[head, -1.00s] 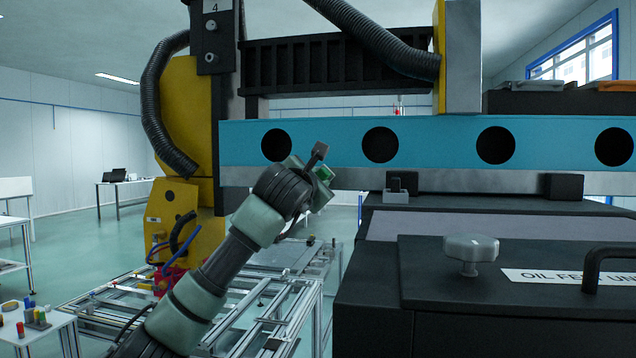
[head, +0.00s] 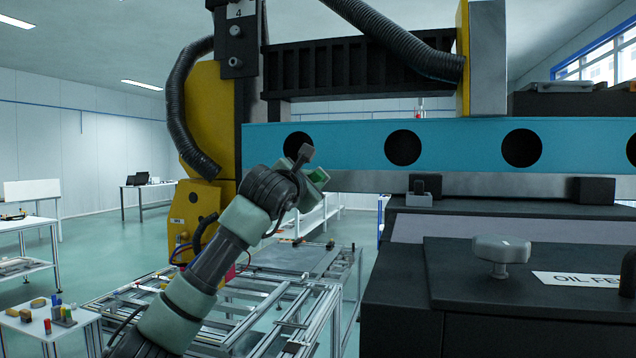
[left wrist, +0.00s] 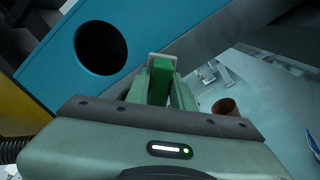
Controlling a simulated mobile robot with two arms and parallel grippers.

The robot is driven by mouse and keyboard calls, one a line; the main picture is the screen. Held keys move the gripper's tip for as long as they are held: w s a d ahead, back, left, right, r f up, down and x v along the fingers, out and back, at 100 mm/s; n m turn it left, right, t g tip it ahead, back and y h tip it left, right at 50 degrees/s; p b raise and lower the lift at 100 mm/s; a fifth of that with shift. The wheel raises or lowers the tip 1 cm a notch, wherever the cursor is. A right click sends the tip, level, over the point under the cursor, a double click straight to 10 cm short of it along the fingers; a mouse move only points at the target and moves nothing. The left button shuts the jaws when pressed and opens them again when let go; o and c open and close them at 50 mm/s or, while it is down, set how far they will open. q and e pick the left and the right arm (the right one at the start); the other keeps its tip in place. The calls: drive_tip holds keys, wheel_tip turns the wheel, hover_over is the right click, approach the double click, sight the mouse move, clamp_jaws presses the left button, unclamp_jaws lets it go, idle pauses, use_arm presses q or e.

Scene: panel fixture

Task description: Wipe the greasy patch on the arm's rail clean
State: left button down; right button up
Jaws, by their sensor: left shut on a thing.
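The arm's rail is the grey strip (head: 480,184) along the bottom of the blue beam (head: 455,143). In the left wrist view the rail (left wrist: 215,30) runs diagonally behind the fingertips. I cannot make out a greasy patch on it. My left gripper (head: 319,178) is in front of the beam's left part, at about rail height. Its fingers (left wrist: 161,82) are shut on a small green block with a pale end (left wrist: 162,63). I cannot tell whether the block touches the rail. My right gripper is not in view.
A black cabinet with a grey knob (head: 500,250) stands at the right, below the beam. A yellow machine column (head: 208,110) with a black hose is at the left. An aluminium frame table (head: 300,262) stands low behind my left arm.

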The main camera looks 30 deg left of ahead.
use_arm(q)
drive_tip(key=shift+s+a, duration=0.3)
drive_tip(key=shift+a, duration=0.6)
drive_tip(key=shift+s+a, duration=0.25)
drive_tip(key=shift+a, duration=0.65)
drive_tip(key=s+a+p, duration=0.1)
drive_tip(key=s+a, duration=0.1)
drive_tip(key=a, duration=0.4)
drive_tip(key=shift+b+v, duration=1.6)
drive_tip(key=shift+v, duration=1.35)
